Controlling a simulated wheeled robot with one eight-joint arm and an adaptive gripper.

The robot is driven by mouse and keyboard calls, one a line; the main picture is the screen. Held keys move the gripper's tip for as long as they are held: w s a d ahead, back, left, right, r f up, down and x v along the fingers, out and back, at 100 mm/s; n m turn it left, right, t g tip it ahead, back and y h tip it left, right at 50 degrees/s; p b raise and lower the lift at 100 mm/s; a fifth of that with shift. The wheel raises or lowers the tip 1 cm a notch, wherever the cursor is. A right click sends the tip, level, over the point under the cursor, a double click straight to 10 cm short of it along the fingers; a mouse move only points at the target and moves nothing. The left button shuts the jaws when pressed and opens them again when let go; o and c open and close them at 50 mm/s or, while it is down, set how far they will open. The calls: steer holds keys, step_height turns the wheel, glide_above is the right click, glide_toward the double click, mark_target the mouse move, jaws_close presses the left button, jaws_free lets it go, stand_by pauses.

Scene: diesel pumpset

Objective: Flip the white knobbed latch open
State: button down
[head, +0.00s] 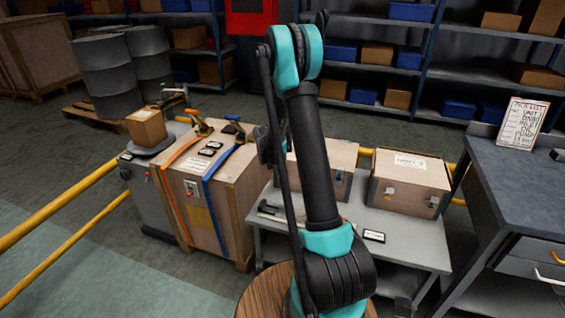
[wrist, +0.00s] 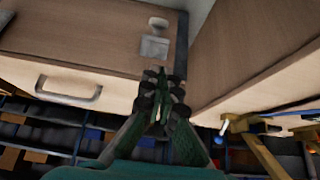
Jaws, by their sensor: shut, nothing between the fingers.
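In the wrist view, a white knobbed latch (wrist: 157,24) sits on the face of a pale wooden box, close to a dark edge strip. Its pale metal plate (wrist: 155,46) lies just below the knob. My gripper (wrist: 160,80) is shut and empty, its dark fingertips just below the plate in the picture. I cannot tell whether they touch the box. In the head view, my arm hides much of the middle wooden box (head: 340,157), and the gripper is mostly hidden behind the arm.
A metal handle (wrist: 68,92) is on the box left of my fingers. A strapped crate (head: 215,215) with orange and blue straps stands to the left. A yellow buckle lever (wrist: 262,150) is near my gripper's right. Another box (head: 410,175) stands right on the grey bench (head: 405,250).

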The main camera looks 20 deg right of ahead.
steer(key=shift+s+a+f, duration=0.65)
steer(key=shift+s+f, duration=0.05)
steer(key=shift+s, duration=0.25)
steer(key=shift+a, duration=0.1)
steer(key=shift+r, duration=0.1)
steer(key=r, duration=0.1)
steer(key=w+d+r, duration=0.1)
steer(key=w+r, duration=0.1)
steer(key=shift+w+d+r, duration=0.25)
steer(key=shift+d+r, duration=0.1)
steer(key=shift+r, duration=0.05)
steer(key=s+a+r, duration=0.3)
steer(key=s+a, duration=0.1)
steer(key=s, duration=0.3)
steer(key=shift+s+a, duration=0.2)
steer(key=shift+a, duration=0.2)
